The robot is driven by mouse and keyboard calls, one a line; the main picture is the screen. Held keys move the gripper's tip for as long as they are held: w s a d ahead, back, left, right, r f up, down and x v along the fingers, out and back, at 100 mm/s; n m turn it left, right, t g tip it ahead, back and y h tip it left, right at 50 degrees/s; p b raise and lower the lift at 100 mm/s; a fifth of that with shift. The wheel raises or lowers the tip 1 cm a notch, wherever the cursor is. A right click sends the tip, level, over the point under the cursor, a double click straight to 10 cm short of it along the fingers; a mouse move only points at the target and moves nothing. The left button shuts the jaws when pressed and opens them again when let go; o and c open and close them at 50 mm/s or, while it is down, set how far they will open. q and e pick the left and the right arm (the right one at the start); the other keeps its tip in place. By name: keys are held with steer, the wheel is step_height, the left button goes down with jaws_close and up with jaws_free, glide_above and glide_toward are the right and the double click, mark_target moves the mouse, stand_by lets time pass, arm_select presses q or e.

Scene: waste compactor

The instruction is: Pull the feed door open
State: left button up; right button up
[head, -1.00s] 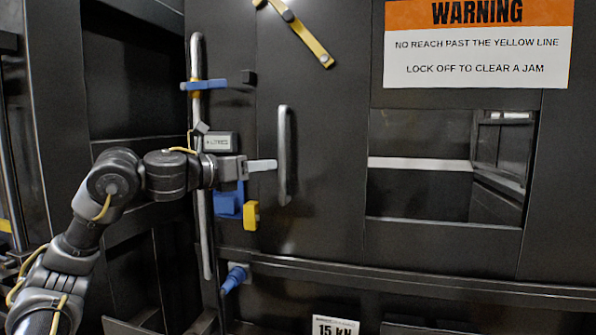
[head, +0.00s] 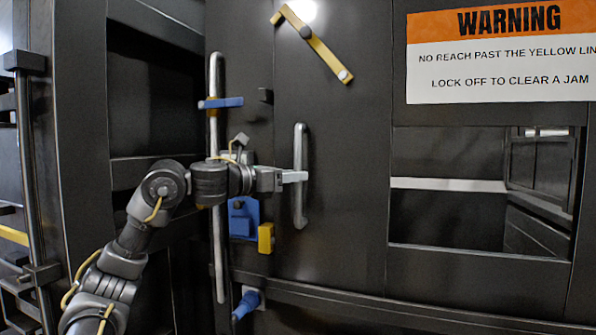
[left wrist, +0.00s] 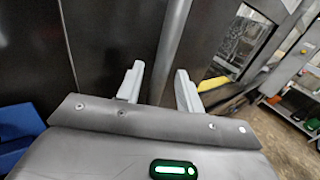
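The dark feed door (head: 340,190) stands flush with the machine front in the head view, with no visible gap. Its upright grey bar handle (head: 300,210) is near its left side. My left gripper (head: 297,177) comes in from the left at the handle's mid-height, its pale fingertips overlapping the bar. In the left wrist view the handle (left wrist: 174,40) runs down between the two parted fingers of my left gripper (left wrist: 158,88). Space shows beside the bar, so the fingers are open around it. My right gripper is in neither view.
A longer vertical bar (head: 215,110) with a blue clip (head: 220,102) stands left of the handle, behind my arm. A yellow strap-like bar (head: 312,42) is above. A blue bracket (head: 243,215) and yellow block (head: 265,238) sit below my gripper. A warning sign (head: 500,52) is upper right.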

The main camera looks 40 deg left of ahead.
arm_select(q)
steer(key=shift+x, duration=1.2)
jaws_close()
